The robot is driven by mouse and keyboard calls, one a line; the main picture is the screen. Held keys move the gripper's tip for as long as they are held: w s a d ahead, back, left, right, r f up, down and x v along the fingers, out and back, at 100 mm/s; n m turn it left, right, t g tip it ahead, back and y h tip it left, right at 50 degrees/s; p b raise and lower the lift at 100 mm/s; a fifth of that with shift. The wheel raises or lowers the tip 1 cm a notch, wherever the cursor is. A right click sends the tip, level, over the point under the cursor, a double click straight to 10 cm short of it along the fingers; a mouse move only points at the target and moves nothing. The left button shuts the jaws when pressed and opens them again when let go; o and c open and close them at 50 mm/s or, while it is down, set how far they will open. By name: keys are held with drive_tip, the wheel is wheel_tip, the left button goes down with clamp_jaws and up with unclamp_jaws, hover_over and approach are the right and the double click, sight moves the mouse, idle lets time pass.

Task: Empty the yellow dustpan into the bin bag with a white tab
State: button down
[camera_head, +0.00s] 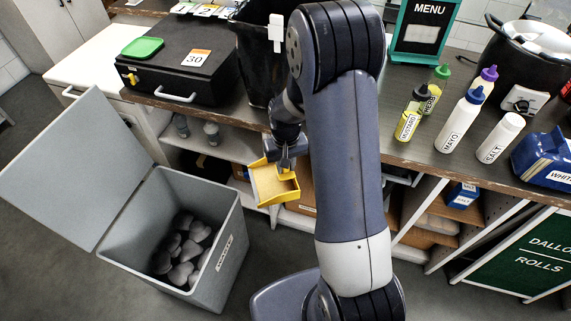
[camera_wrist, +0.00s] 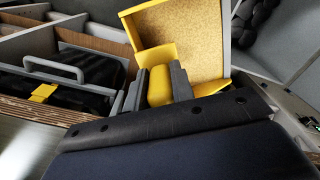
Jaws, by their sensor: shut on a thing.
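My gripper (camera_head: 288,160) hangs in front of the counter and is shut on the handle of the yellow dustpan (camera_head: 268,188). In the wrist view the yellow handle sits between the two grey fingers of my gripper (camera_wrist: 160,86), and the dustpan (camera_wrist: 222,58) extends beyond them. Its pan floor looks speckled tan, like fine debris; I cannot tell how deep it is. A black bin bag (camera_head: 256,68) with a white tab (camera_head: 275,30) stands on the counter, behind and above the dustpan. My arm hides part of the bag's right side.
A grey bin (camera_head: 226,262) with its lid (camera_head: 70,165) open stands on the floor at left, holding several grey lumps. A black case (camera_head: 178,75) is left of the bag. Several bottles (camera_head: 456,128) and a menu stand (camera_head: 424,30) are on the counter (camera_head: 400,150) at right.

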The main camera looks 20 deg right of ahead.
drive_tip(key=d+r, duration=0.7)
drive_tip(key=r, duration=0.8)
drive_tip(key=d+r+m, duration=0.1)
drive_tip(key=d+r, duration=0.7)
drive_tip(key=r, duration=0.7)
drive_tip(key=s+d+r+m+p, duration=0.1)
drive_tip(key=d+r, duration=0.6)
drive_tip(key=r, duration=0.9)
drive_tip(key=shift+d, duration=0.35)
